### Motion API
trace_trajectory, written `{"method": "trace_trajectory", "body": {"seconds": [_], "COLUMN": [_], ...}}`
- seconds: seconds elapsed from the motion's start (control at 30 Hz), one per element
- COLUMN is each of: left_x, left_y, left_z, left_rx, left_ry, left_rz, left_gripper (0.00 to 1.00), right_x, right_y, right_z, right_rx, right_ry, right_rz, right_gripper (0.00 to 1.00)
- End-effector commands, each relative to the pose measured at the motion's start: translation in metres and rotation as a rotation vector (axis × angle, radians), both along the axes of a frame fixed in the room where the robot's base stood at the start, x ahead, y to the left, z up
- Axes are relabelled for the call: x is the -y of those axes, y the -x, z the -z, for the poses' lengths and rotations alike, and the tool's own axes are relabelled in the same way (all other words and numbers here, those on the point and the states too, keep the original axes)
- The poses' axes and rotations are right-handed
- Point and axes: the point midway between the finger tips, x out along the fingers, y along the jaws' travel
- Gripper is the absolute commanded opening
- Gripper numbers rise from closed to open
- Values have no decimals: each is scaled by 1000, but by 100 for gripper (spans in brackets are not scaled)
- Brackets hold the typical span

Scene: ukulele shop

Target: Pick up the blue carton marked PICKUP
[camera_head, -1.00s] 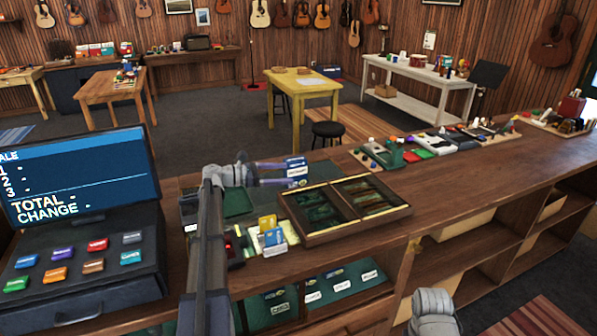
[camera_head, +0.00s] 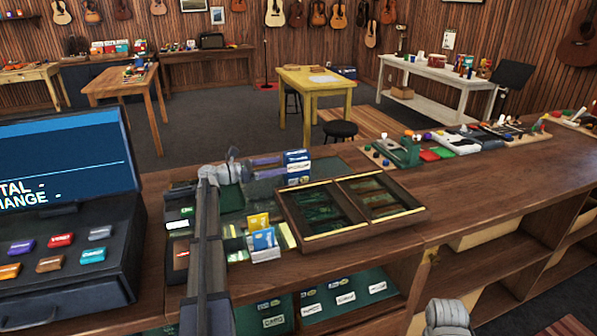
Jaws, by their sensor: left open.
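A small blue and white carton (camera_head: 297,158) stands on the counter just behind the open wooden case, with a similar blue and white carton face (camera_head: 299,179) directly in front of it. The print is too small to read, so I cannot tell which is marked PICKUP. My left gripper (camera_head: 281,168) is open, its two purplish fingers pointing right. Its fingertips are close to the left side of these cartons; I cannot tell whether they touch. Part of my right arm shows at the bottom right, but its gripper is out of view.
The wooden case (camera_head: 424,212) lies right in front of the cartons. Yellow and blue card packs (camera_head: 263,240) stand left of it. A cash register (camera_head: 65,245) fills the left end. Coloured items and a green tool (camera_head: 402,152) lie farther right. The counter's front right is clear.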

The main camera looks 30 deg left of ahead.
Motion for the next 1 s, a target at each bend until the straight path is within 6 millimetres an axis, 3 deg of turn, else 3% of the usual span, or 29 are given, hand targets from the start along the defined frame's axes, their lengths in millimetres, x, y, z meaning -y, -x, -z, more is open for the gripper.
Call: {"method": "trace_trajectory", "body": {"seconds": [0.57,0.83,1.0], "left_x": [20,40,46], "left_y": [-26,-57,-64], "left_z": [-2,-4,-4], "left_rx": [1,1,1], "left_ry": [-1,-1,-1], "left_rz": [1,1,0], "left_gripper": [91,91,91], "right_x": [0,0,0], "right_y": [0,0,0], "right_z": [-2,-4,-4], "right_rx": [0,0,0], "right_ry": [0,0,0], "right_rz": [0,0,0], "right_gripper": [50,50,50]}}
